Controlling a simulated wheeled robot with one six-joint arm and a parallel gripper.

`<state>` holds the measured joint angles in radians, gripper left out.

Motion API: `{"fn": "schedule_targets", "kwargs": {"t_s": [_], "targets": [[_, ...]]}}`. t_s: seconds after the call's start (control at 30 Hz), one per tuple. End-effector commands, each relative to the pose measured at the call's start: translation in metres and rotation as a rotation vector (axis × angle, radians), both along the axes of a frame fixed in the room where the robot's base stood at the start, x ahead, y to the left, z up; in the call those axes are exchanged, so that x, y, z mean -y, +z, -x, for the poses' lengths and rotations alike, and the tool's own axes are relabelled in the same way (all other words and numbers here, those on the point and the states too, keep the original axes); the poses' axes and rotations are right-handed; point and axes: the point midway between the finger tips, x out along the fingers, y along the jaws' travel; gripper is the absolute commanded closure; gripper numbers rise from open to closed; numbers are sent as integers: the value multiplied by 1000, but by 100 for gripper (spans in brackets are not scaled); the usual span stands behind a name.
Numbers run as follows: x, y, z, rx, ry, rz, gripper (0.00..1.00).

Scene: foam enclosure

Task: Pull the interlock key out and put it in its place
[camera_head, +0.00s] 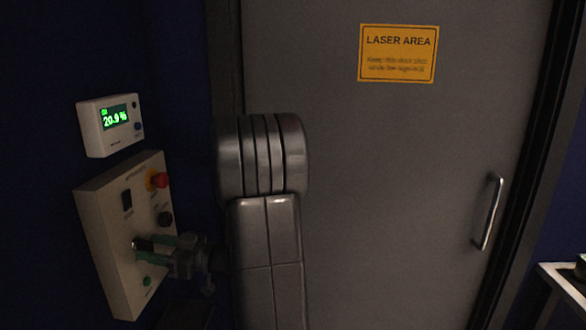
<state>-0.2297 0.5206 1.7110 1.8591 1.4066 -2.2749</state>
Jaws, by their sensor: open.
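A pale control panel (105,237) is on the dark blue wall at the lower left. It carries a red button on a yellow collar (158,180), a black round knob (165,218), a dark rocker-like switch (127,201) and a small green button (147,281). My gripper (141,251) is open, its greenish fingers reaching left to the panel's face between the black knob and the green button. I cannot make out the interlock key; it may be hidden at the dark fingertips. I cannot tell whether the fingers touch anything. The key's place is not recognisable here.
A white meter (110,125) reading 20.9 % hangs above the panel. A grey door (390,200) with a yellow LASER AREA sign (398,54) and a vertical handle (487,213) fills the right. A table corner (562,280) shows at the lower right. My arm blocks the middle.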

Motion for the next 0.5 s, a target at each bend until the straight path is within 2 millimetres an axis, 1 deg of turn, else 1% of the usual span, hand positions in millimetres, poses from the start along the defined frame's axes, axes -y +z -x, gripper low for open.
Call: {"fn": "schedule_targets", "kwargs": {"t_s": [0.03,0.1,0.17,0.2,0.27,0.5], "targets": [[0,0,0,0,0,0,55],[0,0,0,0,0,0,68],[0,0,0,0,0,0,80],[0,0,0,0,0,0,88],[0,0,0,-1,0,0,100],[1,-1,0,0,0,0,100]]}}
